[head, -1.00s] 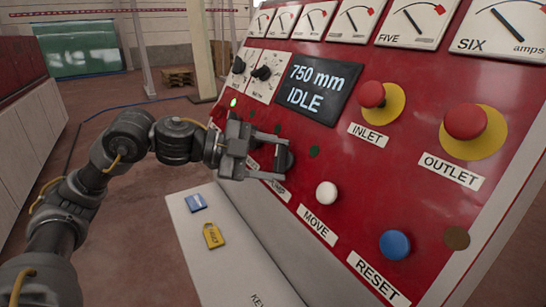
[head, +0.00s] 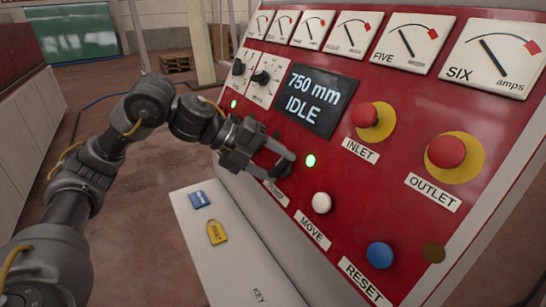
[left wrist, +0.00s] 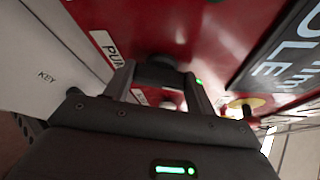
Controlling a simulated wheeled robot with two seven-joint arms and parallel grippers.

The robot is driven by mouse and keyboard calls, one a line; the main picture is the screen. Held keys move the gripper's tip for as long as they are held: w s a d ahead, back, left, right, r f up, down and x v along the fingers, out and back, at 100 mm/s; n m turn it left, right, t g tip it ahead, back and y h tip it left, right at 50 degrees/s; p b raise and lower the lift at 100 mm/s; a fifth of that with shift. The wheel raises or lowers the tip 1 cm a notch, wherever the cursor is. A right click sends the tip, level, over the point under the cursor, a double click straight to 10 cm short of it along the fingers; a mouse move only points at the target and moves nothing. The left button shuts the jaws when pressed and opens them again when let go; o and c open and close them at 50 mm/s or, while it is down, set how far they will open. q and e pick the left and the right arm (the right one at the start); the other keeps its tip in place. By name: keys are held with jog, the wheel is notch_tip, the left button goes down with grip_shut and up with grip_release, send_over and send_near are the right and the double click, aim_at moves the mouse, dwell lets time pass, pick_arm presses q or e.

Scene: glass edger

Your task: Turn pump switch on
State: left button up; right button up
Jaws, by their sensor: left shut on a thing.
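The pump switch is a black knob (left wrist: 158,74) on the red panel, beside a white label (left wrist: 108,46) whose visible letters read "PU". My left gripper (head: 284,163) is shut on this knob, with one finger on each side, as the left wrist view shows. In the head view the gripper hides most of the knob and part of the label (head: 275,193) under it. A lamp (head: 310,161) just right of the gripper glows green. My right gripper is not in view.
The display (head: 312,98) reads "750 mm IDLE". A white MOVE button (head: 321,203), a blue RESET button (head: 380,255) and red INLET (head: 364,115) and OUTLET (head: 446,151) buttons are nearby.

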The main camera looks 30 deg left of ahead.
pick_arm(q)
jog(key=shift+r+m+y+p, duration=0.1)
jog(key=shift+m+y+p, duration=0.35)
jog(key=shift+m, duration=0.45)
jog(key=o, duration=1)
jog(key=shift+s+a+r, duration=0.1)
jog(key=shift+a, duration=0.05)
jog(key=b+v, duration=0.2)
jog(key=v, duration=0.8)
jog(key=shift+a+r, duration=0.1)
jog(key=shift+r, duration=0.15)
